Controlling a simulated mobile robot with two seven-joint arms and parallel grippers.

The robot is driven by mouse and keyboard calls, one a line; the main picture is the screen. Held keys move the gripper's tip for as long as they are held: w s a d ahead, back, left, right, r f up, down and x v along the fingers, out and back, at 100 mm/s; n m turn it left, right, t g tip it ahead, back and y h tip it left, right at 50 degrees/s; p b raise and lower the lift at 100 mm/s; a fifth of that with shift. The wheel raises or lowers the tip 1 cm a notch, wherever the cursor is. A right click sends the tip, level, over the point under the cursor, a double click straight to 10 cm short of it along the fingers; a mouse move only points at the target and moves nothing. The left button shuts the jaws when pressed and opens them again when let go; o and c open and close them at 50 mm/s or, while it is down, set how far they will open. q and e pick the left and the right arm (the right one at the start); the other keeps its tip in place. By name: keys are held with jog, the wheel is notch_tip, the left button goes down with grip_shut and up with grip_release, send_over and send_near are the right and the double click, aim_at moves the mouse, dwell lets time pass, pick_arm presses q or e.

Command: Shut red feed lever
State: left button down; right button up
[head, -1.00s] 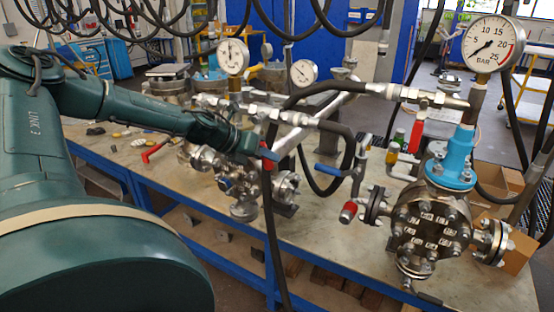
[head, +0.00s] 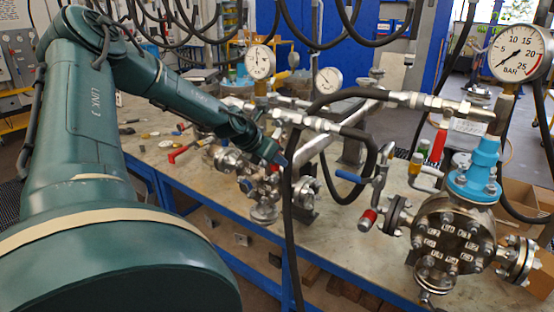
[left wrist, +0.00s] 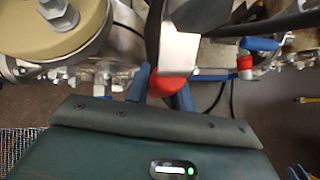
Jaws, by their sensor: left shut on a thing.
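The red lever grip (left wrist: 172,86) shows in the left wrist view, with a pale metal plate just above it. My left gripper (left wrist: 163,88) has its two blue fingers on either side of the red grip and is shut on it. In the head view, my left gripper (head: 281,158) is at the small flanged vessel in the middle of the bench. A black hose hangs close beside it, and only a little red (head: 275,168) shows there. The lever's far end and its exact angle are hidden. My right gripper is not in view.
A larger flanged vessel (head: 452,244) with a pressure gauge (head: 521,52) stands at the right. A blue-handled valve (head: 350,177) and another red handle (head: 438,146) are between. A black hose (head: 288,215) hangs over the bench's front edge. Loose parts lie on the bench (head: 150,148) at left.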

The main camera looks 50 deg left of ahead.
pick_arm(q)
jog(key=shift+a, duration=0.1)
jog(key=c, duration=1.2)
grip_release()
jog(key=shift+s+r, duration=0.35)
jog(key=shift+r, duration=0.15)
jog(key=v, duration=1.2)
jog(key=shift+b, duration=0.4)
